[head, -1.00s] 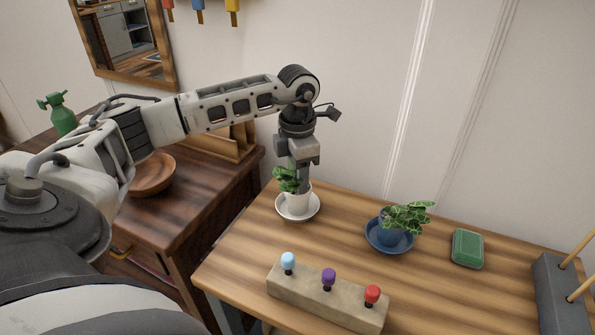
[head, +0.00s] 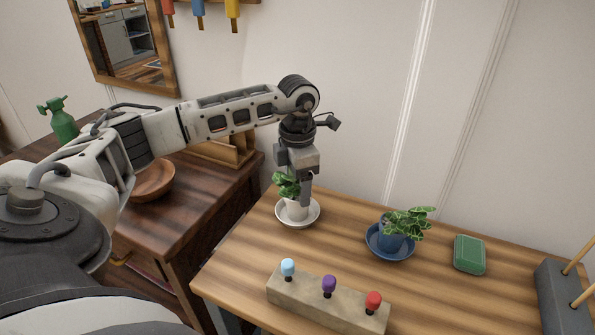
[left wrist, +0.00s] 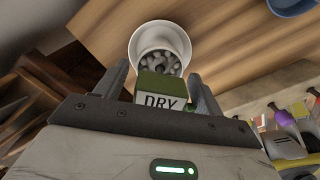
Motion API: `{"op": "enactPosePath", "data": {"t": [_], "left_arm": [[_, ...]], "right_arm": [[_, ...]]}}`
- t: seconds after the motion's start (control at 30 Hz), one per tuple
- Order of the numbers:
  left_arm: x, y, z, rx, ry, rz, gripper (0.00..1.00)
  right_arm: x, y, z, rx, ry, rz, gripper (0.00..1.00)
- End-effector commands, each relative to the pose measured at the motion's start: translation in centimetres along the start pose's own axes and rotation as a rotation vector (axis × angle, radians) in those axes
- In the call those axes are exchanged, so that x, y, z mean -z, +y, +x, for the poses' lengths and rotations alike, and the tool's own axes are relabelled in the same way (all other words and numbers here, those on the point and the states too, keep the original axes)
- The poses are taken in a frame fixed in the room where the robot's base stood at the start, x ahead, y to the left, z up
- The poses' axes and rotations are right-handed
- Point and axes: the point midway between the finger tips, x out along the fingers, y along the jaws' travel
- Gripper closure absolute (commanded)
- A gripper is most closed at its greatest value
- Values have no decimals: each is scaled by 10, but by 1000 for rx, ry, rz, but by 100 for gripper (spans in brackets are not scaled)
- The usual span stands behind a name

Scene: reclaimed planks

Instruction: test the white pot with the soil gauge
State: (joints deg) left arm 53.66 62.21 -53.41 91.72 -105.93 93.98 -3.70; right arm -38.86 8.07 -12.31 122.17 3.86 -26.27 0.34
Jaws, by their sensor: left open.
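The white pot (head: 295,211) with green leaves stands on a white saucer (head: 313,220) at the back left of the plank table. It also shows in the left wrist view (left wrist: 140,42), with grey pebbles inside. My left gripper (head: 305,199) points down at this pot. A finger overlaps the pot's right side in the head view. In the left wrist view my open fingers (left wrist: 158,82) stand apart on either side of the soil gauge (left wrist: 158,88), an olive-green block with a "DRY" plate. The gauge's lower part is hidden. My right gripper is out of view.
A blue pot (head: 391,232) with a plant on a blue saucer and a green box (head: 469,254) stand to the right. A block (head: 325,300) with light blue, purple and red knobs lies in front. A wooden bowl (head: 153,181) is on the darker cabinet.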

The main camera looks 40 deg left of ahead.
Motion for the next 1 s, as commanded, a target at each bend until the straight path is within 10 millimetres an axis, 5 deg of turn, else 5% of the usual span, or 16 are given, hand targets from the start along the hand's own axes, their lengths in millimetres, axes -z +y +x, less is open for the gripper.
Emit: {"op": "enactPosePath", "data": {"t": [0.1, 0.2, 0.7, 1.0], "left_arm": [[0, 0, 0, 0, 0, 0, 31], [0, 0, 0, 0, 0, 0, 31], [-1, 0, -123, -1, -5, 0, 31], [0, 0, -158, 0, -1, 1, 31]], "right_arm": [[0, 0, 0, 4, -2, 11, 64], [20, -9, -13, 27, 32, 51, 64], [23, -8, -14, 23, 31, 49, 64], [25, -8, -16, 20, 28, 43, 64]]}}
